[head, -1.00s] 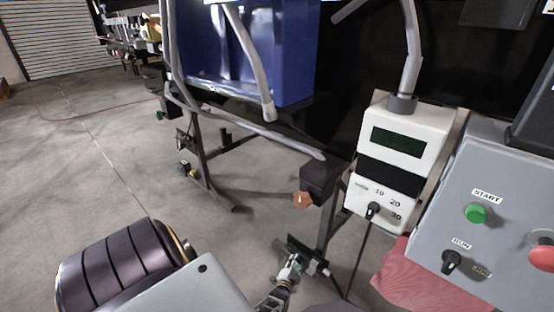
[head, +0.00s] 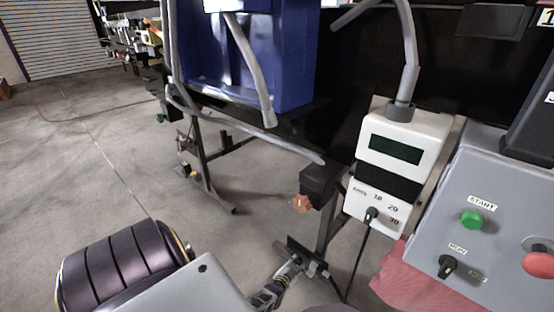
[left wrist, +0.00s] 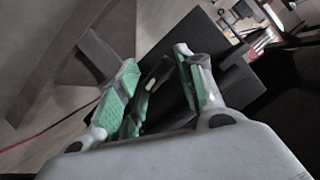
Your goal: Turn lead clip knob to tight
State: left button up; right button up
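A small orange-brown knob (head: 302,204) with a pale mark sits on the front of a dark box (head: 319,182) on the stand, below the grey rail. My left gripper (head: 298,264) is below the knob in the head view, apart from it. In the left wrist view, its two green-padded fingers (left wrist: 155,88) are spread apart. A dark shape with a pale mark (left wrist: 152,85) shows between them; I cannot tell for sure that it is the knob, nor whether anything touches it. My right gripper is not in view.
A white meter (head: 398,150) with a dial and hanging black cable stands right of the knob. A grey control panel (head: 488,215) with a green START button is farther right. A blue bin (head: 250,60) is behind. Open floor (head: 100,150) lies left.

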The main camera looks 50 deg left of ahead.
pick_arm(q)
jog(key=shift+a+n+h, duration=0.1)
jog(key=shift+n+h, duration=0.3)
jog(key=shift+n, duration=0.3)
jog(key=shift+a+n+h+b, duration=0.1)
jog(key=shift+n+h+b, duration=0.7)
jog(key=shift+n+b, duration=0.2)
jog(key=shift+s, duration=0.15)
jog(key=shift+p+v, duration=1.4)
jog(key=shift+v, duration=0.8)
jog(key=p, duration=0.5)
send_near(296, 262)
jog(key=a+v, duration=0.1)
jog(key=v, duration=0.4)
notch_tip(296, 262, up, 13)
jog(key=d+p, duration=0.1)
jog(key=p, duration=1.2)
jog(key=shift+w+r, duration=0.2)
jog(key=shift+w, duration=0.05)
